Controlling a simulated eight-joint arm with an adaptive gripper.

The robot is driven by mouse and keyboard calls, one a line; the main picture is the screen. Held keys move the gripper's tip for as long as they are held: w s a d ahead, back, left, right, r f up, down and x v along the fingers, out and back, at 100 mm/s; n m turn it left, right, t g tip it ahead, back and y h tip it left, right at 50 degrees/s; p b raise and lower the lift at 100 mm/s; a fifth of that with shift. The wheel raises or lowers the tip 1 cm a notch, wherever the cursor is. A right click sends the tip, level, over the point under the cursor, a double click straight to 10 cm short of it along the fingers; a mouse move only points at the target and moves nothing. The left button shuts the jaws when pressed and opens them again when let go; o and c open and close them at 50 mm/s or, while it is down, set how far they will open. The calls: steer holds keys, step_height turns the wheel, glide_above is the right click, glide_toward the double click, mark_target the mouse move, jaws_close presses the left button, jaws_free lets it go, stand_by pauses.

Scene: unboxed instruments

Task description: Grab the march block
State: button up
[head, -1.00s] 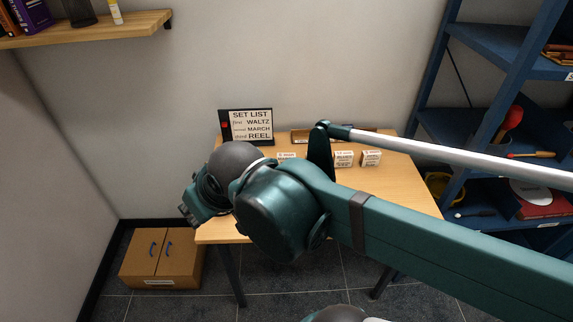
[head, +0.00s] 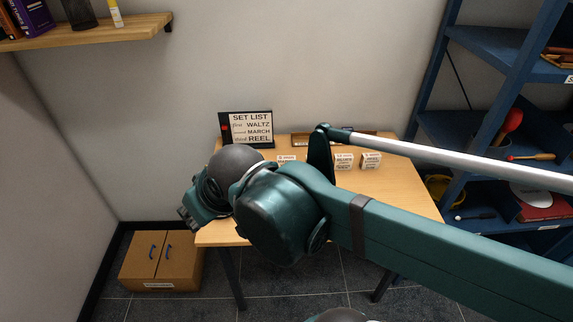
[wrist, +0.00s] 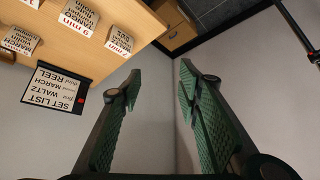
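Several small white-faced blocks stand on the wooden table. In the head view, one (head: 286,159) is partly behind my arm, and two more (head: 344,161) (head: 371,160) stand to the right. In the wrist view, blocks show upside down at the left (wrist: 20,39), in the middle (wrist: 79,17) and nearer my gripper (wrist: 120,41). The left one seems to carry the word MARCH, but the small lettering is hard to read. My gripper (wrist: 159,88) is open and empty, apart from every block, facing the wall corner.
A set list sign (head: 250,127) reading WALTZ, MARCH, REEL stands at the table's back left. A tray (head: 300,139) lies behind the blocks. A brown cabinet (head: 160,262) is on the floor at left. A blue shelf unit (head: 480,105) stands at right. The table front is clear.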

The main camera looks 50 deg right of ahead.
steer(key=m+g+p, duration=0.7)
steer(key=m+p, duration=0.5)
steer(key=m, duration=1.5)
glide_above(286, 157)
steer(key=f, duration=0.7)
steer(key=a+f, duration=0.1)
steer(key=f, duration=0.3)
steer(key=shift+f, duration=0.35)
steer(key=shift+s+d+f, duration=0.1)
steer(key=shift+d+f, duration=0.25)
steer(key=shift+d, duration=0.05)
